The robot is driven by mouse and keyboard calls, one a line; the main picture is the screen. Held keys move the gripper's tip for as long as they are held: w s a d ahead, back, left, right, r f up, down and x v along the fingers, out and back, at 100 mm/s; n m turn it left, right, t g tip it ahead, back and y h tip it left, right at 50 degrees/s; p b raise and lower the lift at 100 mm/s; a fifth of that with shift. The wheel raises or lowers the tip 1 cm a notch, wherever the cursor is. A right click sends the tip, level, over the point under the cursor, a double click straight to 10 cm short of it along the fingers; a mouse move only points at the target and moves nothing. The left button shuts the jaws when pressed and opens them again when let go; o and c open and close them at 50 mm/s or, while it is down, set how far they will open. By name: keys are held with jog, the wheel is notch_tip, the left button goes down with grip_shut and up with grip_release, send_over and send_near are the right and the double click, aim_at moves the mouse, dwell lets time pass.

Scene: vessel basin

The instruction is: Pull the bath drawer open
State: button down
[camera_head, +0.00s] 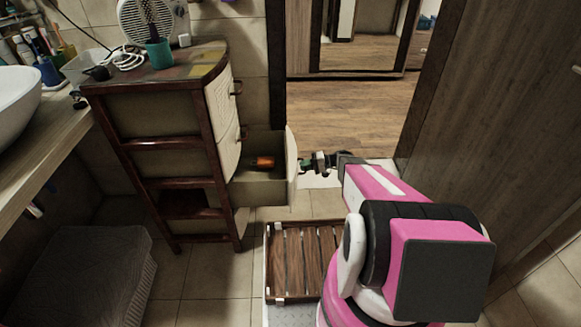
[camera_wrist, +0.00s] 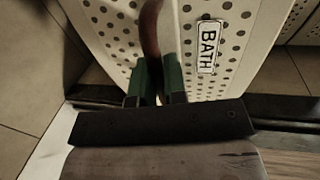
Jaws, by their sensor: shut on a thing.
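The bath drawer (camera_head: 258,192) is pulled well out of the dark wooden cabinet in the head view, and an orange item (camera_head: 263,162) lies inside it. In the wrist view its white dotted front (camera_wrist: 110,28) carries a BATH label (camera_wrist: 208,46). My gripper (camera_head: 306,165) is at the outer face of the drawer front. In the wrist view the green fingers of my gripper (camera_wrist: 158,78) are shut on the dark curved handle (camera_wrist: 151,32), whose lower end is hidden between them.
The cabinet (camera_head: 165,142) holds two shut drawers (camera_head: 222,120) above. A fan (camera_head: 147,20) and a cup (camera_head: 159,53) stand on top. A slatted wooden mat (camera_head: 305,262) lies on the floor below the open drawer. A wooden door (camera_head: 490,110) stands at the right.

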jog(key=shift+f+v, duration=0.2)
jog(key=shift+v, duration=0.75)
jog(key=shift+f+v, duration=0.2)
jog(key=shift+v, duration=0.7)
jog(key=c, duration=1.2)
grip_release()
jog(key=shift+d, duration=0.15)
jog(key=v, duration=1)
jog(key=shift+d, duration=0.3)
